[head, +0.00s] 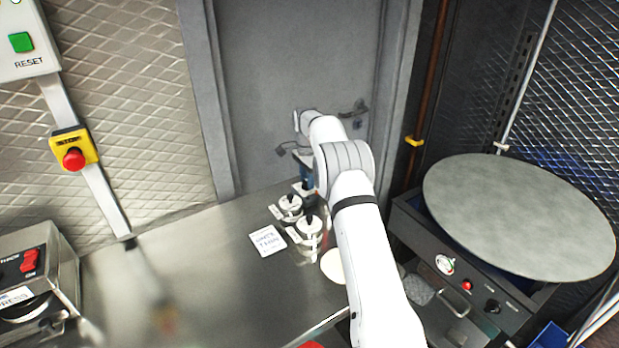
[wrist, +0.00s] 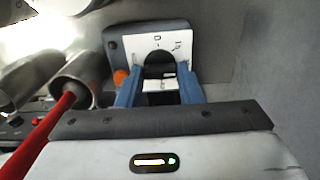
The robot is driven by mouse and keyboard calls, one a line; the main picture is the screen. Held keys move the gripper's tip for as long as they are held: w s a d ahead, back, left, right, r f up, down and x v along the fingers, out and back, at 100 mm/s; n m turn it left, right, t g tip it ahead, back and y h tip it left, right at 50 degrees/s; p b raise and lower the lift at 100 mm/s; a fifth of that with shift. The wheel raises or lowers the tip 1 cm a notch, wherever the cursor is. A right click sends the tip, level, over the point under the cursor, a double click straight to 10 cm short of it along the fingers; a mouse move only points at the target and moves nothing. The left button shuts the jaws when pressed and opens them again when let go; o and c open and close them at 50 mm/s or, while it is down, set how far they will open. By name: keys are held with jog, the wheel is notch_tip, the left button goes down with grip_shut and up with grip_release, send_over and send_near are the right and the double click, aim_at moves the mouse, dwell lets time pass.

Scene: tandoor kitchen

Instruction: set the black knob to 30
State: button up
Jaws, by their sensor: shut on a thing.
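The black knob (wrist: 159,66) sits on a white dial plate (wrist: 133,48) on the front of a dark box (wrist: 174,28) in the wrist view. The plate carries small dark marks, too small to read surely. My gripper (wrist: 160,90) has its two blue fingers on either side of the knob and is shut on it. A white piece shows between the fingers below the knob. The knob's pointer and setting cannot be made out. In the head view my gripper (head: 306,174) is at the back of the counter, partly behind my arm, and the knob is hidden there.
An orange lamp (wrist: 120,77) is left of the dial. Metal cylinders (wrist: 77,82) and a red rod (wrist: 48,128) lie further left. In the head view, lidded jars (head: 306,240) and a white card (head: 268,241) stand near my arm.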

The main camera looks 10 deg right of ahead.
jog(key=shift+w+r, duration=0.2)
jog(key=shift+r, duration=0.05)
jog(key=o, duration=0.6)
jog(key=shift+o, duration=0.5)
jog(key=shift+w+f, duration=0.1)
jog(key=shift+r+b, duration=0.5)
jog(key=shift+r, duration=3.35)
